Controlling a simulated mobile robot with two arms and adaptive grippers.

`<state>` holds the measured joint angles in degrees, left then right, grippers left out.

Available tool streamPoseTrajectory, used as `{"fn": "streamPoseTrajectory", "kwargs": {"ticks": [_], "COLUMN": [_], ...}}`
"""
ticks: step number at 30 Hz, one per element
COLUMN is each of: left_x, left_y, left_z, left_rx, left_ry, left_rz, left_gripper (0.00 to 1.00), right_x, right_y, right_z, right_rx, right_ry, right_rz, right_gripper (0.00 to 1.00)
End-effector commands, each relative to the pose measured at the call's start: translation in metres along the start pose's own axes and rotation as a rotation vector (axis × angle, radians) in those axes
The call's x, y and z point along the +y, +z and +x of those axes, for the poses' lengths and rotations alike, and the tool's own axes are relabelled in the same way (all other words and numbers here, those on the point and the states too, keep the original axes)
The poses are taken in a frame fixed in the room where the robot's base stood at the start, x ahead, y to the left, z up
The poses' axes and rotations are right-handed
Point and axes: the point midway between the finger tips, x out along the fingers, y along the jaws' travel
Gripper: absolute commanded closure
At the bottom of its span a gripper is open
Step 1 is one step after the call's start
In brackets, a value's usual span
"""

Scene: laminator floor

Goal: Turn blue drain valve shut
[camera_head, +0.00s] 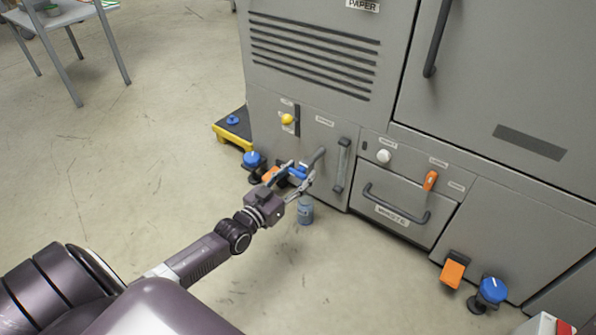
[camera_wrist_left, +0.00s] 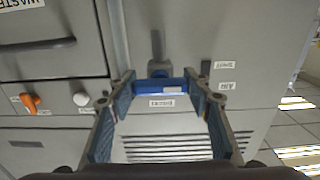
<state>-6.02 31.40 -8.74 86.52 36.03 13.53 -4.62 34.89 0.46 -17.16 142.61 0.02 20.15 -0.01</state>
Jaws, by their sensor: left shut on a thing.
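The blue drain valve handle (camera_head: 298,172) sits low on the grey machine front, on a grey pipe stub (camera_head: 316,157). My left gripper (camera_head: 297,180) reaches it from the lower left and is shut on it. In the left wrist view the blue handle (camera_wrist_left: 160,86) lies crosswise between the two fingers (camera_wrist_left: 163,97), spanning from one to the other. My fingers partly hide the handle in the head view. My right gripper is not in view.
A blue-grey container (camera_head: 305,212) stands on the floor below the valve. A sight tube (camera_head: 342,165), yellow knob (camera_head: 287,119), white knob (camera_head: 384,156), orange switch (camera_head: 430,180) and drawer handle (camera_head: 397,205) are nearby. Blue-topped feet (camera_head: 493,289) stand at the base.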

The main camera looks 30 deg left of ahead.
Motion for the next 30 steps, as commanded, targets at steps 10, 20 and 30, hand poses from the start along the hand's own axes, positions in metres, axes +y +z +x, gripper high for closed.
{"fn": "streamPoseTrajectory", "kwargs": {"ticks": [10, 20, 30], "left_x": [0.001, 0.000, 0.001], "left_y": [0.001, 0.001, 0.003], "left_z": [0.000, -0.001, -0.045], "left_rx": [0.000, 0.000, -0.004], "left_ry": [0.000, 0.000, 0.000], "left_rz": [-0.008, -0.006, -0.006], "left_gripper": [0.41, 0.36, 0.36], "right_x": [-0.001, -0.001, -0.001], "right_y": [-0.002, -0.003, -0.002], "right_z": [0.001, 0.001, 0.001], "right_rx": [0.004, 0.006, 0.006], "right_ry": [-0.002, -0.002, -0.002], "right_rz": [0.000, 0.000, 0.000], "right_gripper": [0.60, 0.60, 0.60]}}
